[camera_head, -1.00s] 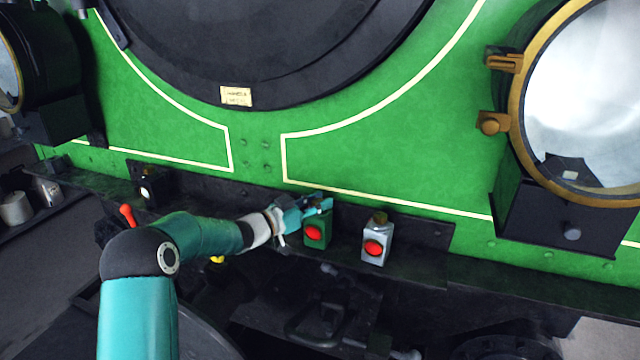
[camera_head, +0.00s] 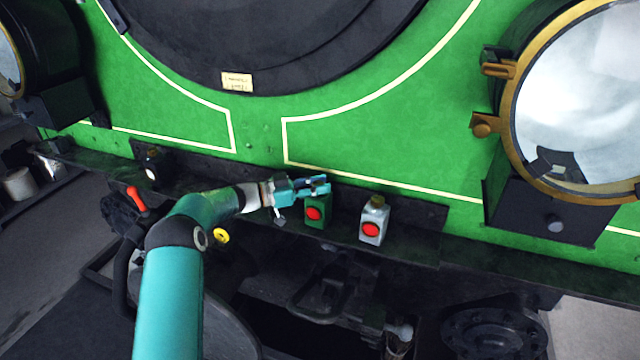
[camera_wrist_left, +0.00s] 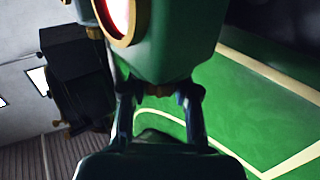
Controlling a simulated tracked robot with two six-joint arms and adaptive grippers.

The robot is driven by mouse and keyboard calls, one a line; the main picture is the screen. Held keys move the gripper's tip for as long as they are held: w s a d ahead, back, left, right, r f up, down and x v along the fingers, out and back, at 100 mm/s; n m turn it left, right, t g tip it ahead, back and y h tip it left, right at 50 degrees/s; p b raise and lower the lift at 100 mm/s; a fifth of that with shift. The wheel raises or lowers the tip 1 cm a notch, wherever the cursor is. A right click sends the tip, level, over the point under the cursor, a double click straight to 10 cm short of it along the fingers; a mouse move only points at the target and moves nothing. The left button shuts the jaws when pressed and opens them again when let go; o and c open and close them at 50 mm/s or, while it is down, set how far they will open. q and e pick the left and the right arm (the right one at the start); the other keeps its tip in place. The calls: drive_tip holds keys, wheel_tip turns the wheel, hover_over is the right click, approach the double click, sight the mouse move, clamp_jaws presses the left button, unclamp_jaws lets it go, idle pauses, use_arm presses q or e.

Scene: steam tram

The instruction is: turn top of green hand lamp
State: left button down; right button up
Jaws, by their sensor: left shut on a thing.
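The green hand lamp (camera_head: 315,214) with a red lens stands on the dark ledge at the front of the green tram. My left gripper (camera_head: 318,187) comes in from the left and is at the lamp's top. In the left wrist view the lamp's green body (camera_wrist_left: 175,45) and part of its red lens fill the upper middle. There my left gripper's two fingers (camera_wrist_left: 160,92) are on either side of the small brownish top (camera_wrist_left: 158,89), shut on it. The fingers hide most of the top in the head view. My right gripper is not in view.
A silver hand lamp (camera_head: 373,222) with a red lens stands just right of the green one. A small black lamp (camera_head: 151,165) stands further left on the ledge. A large brass-rimmed headlamp (camera_head: 575,110) is at the right. A red-handled lever (camera_head: 137,199) rises near my left arm.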

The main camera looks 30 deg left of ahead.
use_arm(q)
drive_tip(key=c, duration=0.8)
unclamp_jaws()
drive_tip(key=shift+r, duration=0.1)
drive_tip(key=shift+s+a, duration=0.1)
drive_tip(key=v, duration=1.1)
drive_tip(key=shift+s+a, duration=0.2)
drive_tip(key=shift+s, duration=0.15)
